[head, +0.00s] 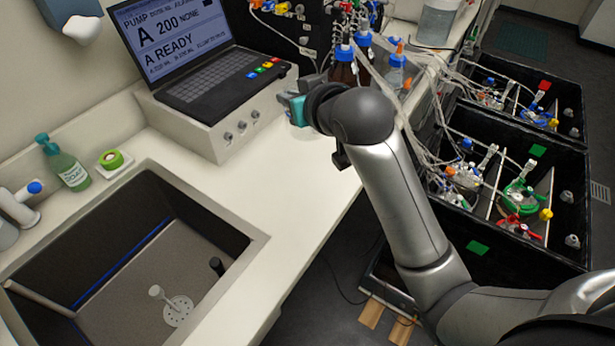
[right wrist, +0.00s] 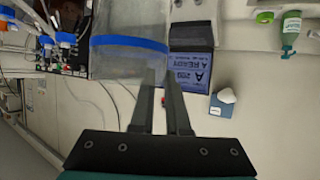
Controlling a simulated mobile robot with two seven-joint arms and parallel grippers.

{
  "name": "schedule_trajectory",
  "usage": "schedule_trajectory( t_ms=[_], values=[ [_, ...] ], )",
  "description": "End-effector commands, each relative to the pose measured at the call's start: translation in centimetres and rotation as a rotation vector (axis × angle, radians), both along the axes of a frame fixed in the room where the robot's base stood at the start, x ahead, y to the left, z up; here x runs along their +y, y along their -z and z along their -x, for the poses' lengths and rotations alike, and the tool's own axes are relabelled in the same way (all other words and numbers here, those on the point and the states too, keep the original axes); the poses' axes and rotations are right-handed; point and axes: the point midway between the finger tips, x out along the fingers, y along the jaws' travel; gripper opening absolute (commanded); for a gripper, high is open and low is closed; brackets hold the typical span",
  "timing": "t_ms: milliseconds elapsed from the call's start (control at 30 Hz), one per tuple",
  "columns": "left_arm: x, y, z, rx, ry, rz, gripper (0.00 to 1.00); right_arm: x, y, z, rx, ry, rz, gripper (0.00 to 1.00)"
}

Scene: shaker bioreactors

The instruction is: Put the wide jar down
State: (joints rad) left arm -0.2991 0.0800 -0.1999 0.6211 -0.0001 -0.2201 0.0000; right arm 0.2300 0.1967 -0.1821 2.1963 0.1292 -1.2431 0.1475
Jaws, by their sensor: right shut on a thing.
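The wide jar (right wrist: 128,62) is a large clear vessel with a blue band, in the upper middle of the right wrist view. My right gripper (right wrist: 160,88) is shut on the jar, its two dark fingers close together at the blue-banded end. In the head view the teal body of this gripper (head: 297,108) is over the white counter, just in front of the laptop unit. There my own wrist hides most of the jar, so I cannot tell whether it touches the counter. My left gripper is not in view.
The counter (head: 290,180) is clear between the laptop unit (head: 215,90) and the sink (head: 130,250). Bottles with blue caps (head: 345,60) and tubing stand behind my wrist. Black bins (head: 515,170) with tubed vessels are on the right. A soap bottle (head: 65,165) stands by the sink.

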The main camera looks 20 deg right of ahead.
Motion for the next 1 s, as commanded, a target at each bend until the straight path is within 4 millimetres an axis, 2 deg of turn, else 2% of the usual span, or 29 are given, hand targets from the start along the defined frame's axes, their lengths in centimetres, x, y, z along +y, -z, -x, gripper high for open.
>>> schedule_trajectory(
  t_ms=[33, 100, 267, 700, 800, 1000],
  values=[
    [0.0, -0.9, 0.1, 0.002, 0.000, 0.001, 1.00, 0.0, -0.3, -0.1, 0.002, -0.007, -0.002, 0.00],
    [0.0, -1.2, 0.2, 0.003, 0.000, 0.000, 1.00, 0.1, -0.1, -0.1, 0.003, -0.013, -0.005, 0.00],
    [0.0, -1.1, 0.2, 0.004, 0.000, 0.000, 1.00, 0.2, 1.5, -0.2, 0.006, -0.019, -0.009, 0.00],
    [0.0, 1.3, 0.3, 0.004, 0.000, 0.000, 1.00, 0.1, 13.0, -0.1, 0.008, -0.017, -0.009, 0.00],
    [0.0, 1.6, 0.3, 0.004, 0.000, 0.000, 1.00, 0.1, 14.7, -0.1, 0.006, -0.018, -0.008, 0.00],
    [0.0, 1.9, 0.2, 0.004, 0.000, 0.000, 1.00, 0.2, 16.3, -0.2, 0.003, -0.018, -0.009, 0.00]
  ],
)
